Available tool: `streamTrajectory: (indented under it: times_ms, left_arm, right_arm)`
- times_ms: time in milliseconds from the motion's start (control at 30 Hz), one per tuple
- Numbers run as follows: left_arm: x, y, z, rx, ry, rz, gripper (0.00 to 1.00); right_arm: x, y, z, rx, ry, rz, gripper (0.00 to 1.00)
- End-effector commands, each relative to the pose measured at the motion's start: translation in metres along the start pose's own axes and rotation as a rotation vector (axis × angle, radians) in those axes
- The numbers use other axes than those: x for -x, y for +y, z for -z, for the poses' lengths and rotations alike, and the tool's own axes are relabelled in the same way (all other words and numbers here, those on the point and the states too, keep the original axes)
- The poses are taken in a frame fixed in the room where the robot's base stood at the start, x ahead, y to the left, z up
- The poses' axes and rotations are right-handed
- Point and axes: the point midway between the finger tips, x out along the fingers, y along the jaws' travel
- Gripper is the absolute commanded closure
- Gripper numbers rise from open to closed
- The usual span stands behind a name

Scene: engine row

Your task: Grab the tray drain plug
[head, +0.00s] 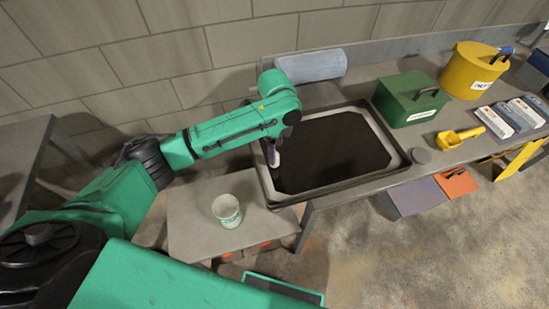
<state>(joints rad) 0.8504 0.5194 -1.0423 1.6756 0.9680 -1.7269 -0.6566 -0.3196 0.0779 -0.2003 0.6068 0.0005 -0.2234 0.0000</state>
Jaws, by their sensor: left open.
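A shallow dark tray (395,150) with a raised rim and a black inside sits at the left end of the grey bench. My left gripper (272,155) is open and points down at the tray's left edge. My wrist hides part of the tray's back left corner. I cannot make out a drain plug for certain; the spot under my fingers is too small and partly hidden. My right gripper is not in view.
A green box (410,100), a yellow lidded bucket (474,72) and a yellow scoop (460,138) stand right of the tray. A grey roll (312,66) lies behind it. A white cup (227,210) stands on a low grey table (190,232) in front.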

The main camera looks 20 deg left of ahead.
Motion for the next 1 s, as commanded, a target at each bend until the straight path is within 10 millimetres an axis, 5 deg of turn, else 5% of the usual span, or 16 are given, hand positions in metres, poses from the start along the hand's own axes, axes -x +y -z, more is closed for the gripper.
streamTrajectory:
  times_ms: [167,433,633,1000]
  left_arm:
    - [-0.032,0.006,-0.002,0.0,-0.001,-0.003,0.26]
    - [-0.041,0.005,-0.002,-0.001,0.0,0.001,0.26]
    - [-0.04,0.005,-0.002,-0.001,0.0,0.001,1.0]
    - [-0.035,0.005,-0.002,0.0,0.0,0.001,1.0]
  right_arm:
    - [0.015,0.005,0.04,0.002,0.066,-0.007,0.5]
    - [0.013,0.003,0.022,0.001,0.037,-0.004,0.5]
    - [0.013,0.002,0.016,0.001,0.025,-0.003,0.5]
    - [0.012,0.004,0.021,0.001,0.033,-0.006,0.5]
